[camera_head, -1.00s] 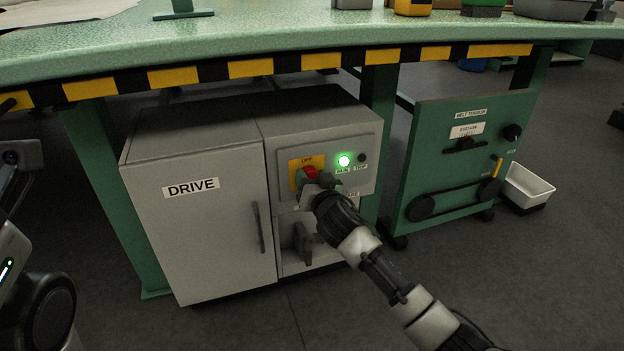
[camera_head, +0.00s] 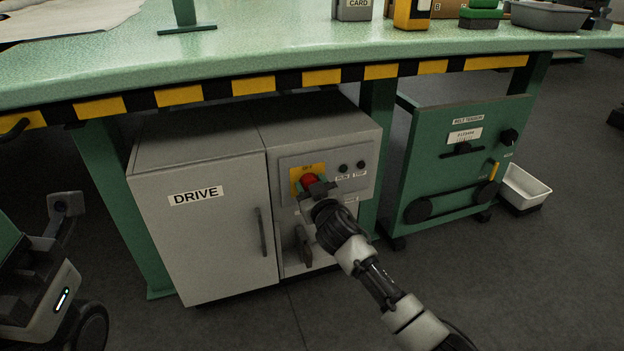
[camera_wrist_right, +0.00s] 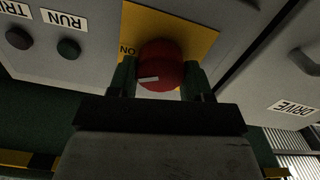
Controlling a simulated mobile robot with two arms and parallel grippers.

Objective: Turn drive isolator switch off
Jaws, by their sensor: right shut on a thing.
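The isolator switch is a red round knob (camera_head: 309,181) on a yellow plate (camera_head: 297,174) on the grey DRIVE cabinet (camera_head: 200,235). My right gripper (camera_head: 318,190) is at the knob. In the right wrist view, the gripper (camera_wrist_right: 160,78) has its fingers on both sides of the red knob (camera_wrist_right: 160,58), shut on it. A short white mark on the knob lies nearly level in that view. The RUN lamp (camera_head: 343,168) and the TRIP lamp (camera_head: 361,165) are dark. I cannot make out my left gripper.
The green table (camera_head: 300,45) with a yellow and black edge overhangs the cabinet. A dark lever (camera_head: 303,245) sits below the knob. A green belt tension panel (camera_head: 440,180) and a white bin (camera_head: 525,186) stand to the right. The floor in front is clear.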

